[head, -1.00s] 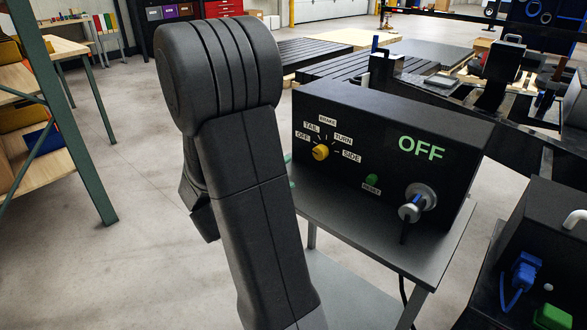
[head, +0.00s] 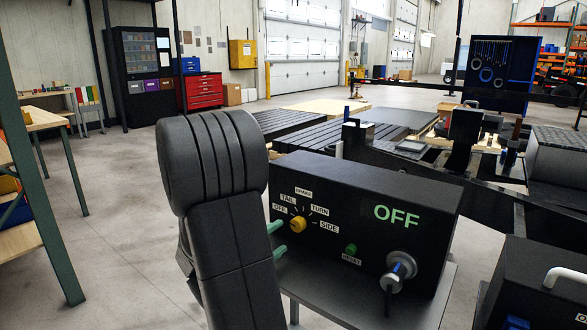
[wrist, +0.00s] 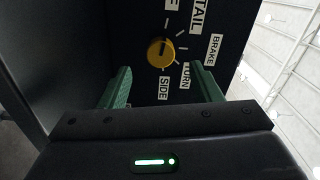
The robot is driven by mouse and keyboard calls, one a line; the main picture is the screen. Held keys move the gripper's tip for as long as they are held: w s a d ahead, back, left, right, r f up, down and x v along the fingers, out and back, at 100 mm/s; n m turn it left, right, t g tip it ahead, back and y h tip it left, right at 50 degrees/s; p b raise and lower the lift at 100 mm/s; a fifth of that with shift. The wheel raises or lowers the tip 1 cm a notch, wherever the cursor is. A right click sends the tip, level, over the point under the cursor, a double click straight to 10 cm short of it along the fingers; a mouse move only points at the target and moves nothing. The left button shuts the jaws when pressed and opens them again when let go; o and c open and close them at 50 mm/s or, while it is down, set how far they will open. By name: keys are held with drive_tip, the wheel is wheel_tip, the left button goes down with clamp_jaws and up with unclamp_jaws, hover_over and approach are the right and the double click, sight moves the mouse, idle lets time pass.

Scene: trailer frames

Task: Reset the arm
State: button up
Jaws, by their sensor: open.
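My gripper (head: 278,239) is open, its green fingers pointing at the left part of a black control box (head: 436,200). In the wrist view my gripper (wrist: 162,88) has its two fingers spread, with nothing held between them. The yellow selector knob (wrist: 160,52) lies ahead of the gap between the fingers. In the head view the yellow knob (head: 298,225) is among labels OFF, TAIL, BRAKE, TURN and SIDE. The box shows a green "OFF" sign (head: 396,214). My dark arm hides the gripper's body. I cannot tell whether the fingers touch the box.
The box stands on a grey metal stand (head: 437,290). A green RESET button (head: 351,248) and a silver key switch (head: 399,267) are on its front. Another black box (head: 530,275) with a handle is at lower right. Shelving (head: 40,160) is at left. Floor (head: 115,230) between is clear.

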sight(295, 225)
drive_tip(key=x, duration=0.7)
drive_tip(key=shift+w+d, duration=0.2)
drive_tip(key=shift+s+a, duration=0.1)
drive_tip(key=v, duration=1.4)
drive_tip(key=x, duration=1.4)
drive_tip(key=shift+w+b, duration=0.2)
drive_tip(key=shift+b, duration=0.1)
drive_tip(key=shift+s+m+b, duration=0.1)
drive_tip(key=shift+m+b, duration=0.2)
drive_tip(key=shift+m, duration=0.7)
drive_tip(key=m, duration=0.6)
drive_tip(key=shift+r, duration=0.2)
drive_tip(key=m, duration=0.4)
drive_tip(key=shift+r+p, duration=0.1)
drive_tip(key=shift+p, duration=0.25)
drive_tip(key=shift+s+m+p, duration=0.1)
drive_tip(key=shift+m+p, duration=1.15)
drive_tip(key=shift+m, duration=0.75)
